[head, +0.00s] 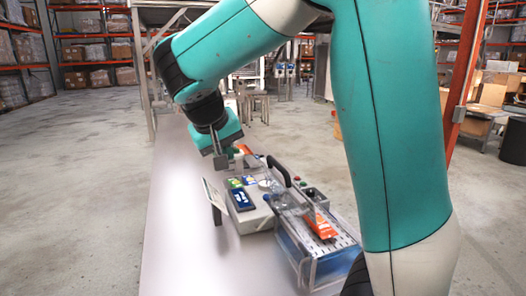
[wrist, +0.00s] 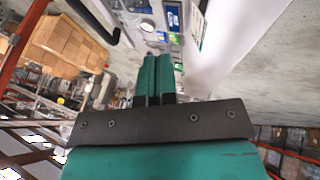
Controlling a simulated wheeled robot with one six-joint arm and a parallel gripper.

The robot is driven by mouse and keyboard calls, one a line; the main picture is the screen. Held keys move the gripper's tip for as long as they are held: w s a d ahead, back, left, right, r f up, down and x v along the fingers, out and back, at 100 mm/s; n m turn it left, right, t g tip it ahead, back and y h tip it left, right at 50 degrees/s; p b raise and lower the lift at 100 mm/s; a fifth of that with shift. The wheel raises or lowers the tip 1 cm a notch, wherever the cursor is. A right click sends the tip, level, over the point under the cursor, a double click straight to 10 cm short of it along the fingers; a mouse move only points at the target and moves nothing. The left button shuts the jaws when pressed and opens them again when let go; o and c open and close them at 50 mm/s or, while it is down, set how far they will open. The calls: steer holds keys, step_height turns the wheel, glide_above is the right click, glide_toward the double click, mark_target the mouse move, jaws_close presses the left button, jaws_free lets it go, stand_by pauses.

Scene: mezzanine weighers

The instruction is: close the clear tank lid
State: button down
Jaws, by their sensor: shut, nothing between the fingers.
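The clear tank (head: 318,268) stands on the bench right of centre in the head view, with bluish contents behind its see-through wall. A slotted top shows on it, with an orange packet (head: 321,224) and a clear bottle (head: 285,200) over it. A dark curved handle (head: 279,170) rises at its back left; a black bar (wrist: 92,22) in the wrist view may be this handle. The clear lid's outline and angle are hard to make out. My gripper (head: 220,162) is shut and empty, above and left of the tank, apart from it. Its fingers (wrist: 158,78) are together in the wrist view.
A pale bench-top device (head: 246,222) with a dark-screened phone-like item (head: 241,199) stands left of the tank. A pale upright panel (head: 213,194) is at its left. The long bench (head: 185,255) is clear at front left. My arm hides the area right of the tank.

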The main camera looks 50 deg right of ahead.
steer(key=d+f+m+h+p, duration=0.1)
steer(key=d+f+p, duration=0.3)
steer(key=d, duration=0.8)
steer(key=shift+d+f+m+g, duration=0.25)
steer(key=shift+f+m+g, duration=0.15)
steer(key=shift+f, duration=0.55)
steer(key=shift+p, duration=0.3)
